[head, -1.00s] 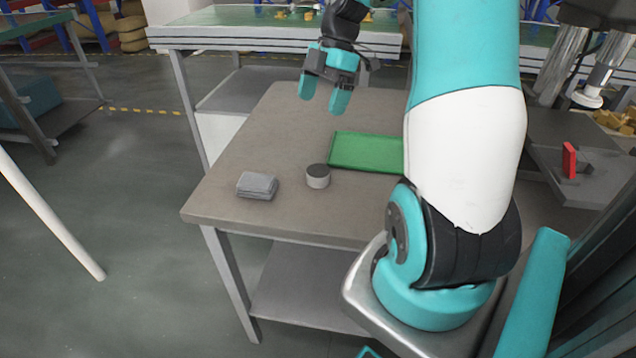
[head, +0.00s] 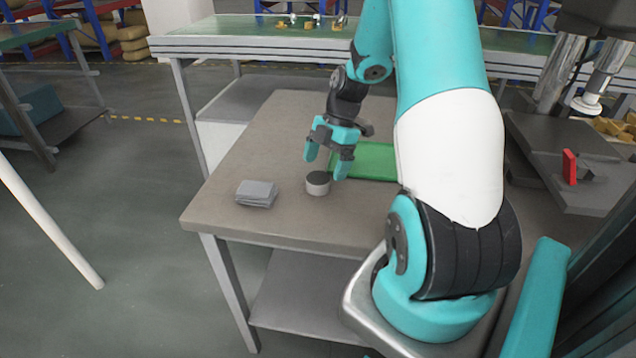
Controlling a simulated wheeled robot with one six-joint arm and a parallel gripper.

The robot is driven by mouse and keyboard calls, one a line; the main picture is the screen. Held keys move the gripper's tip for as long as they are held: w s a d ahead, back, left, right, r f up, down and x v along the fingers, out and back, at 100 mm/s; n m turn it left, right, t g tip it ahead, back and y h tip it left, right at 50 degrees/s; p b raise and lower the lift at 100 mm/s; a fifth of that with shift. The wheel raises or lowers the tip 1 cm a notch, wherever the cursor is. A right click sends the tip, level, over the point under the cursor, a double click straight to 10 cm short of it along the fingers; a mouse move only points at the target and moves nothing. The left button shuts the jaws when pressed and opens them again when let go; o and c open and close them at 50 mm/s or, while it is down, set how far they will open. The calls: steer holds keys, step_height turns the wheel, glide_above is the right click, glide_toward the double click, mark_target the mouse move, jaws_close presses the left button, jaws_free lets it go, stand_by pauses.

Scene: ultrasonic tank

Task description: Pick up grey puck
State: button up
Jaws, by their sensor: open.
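The grey puck (head: 318,184) is a short light-grey cylinder with a dark top, standing upright on the grey-brown table (head: 240,160). My gripper (head: 327,168) is open, its two teal fingers pointing down. The fingertips appear just above and behind the puck, one to each side of it in the picture. I cannot tell whether they touch it.
A stack of grey cloths or pads (head: 257,194) lies left of the puck. A green tray or board (head: 372,160) lies behind and right, partly hidden by my arm.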

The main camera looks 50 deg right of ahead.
mark_target(319, 177)
steer(key=x, duration=0.4)
steer(key=shift+w+a+f, duration=0.15)
steer(key=shift+w+f, duration=0.05)
steer(key=c, duration=1.1)
steer(key=shift+c, duration=0.2)
steer(key=shift+r, duration=0.1)
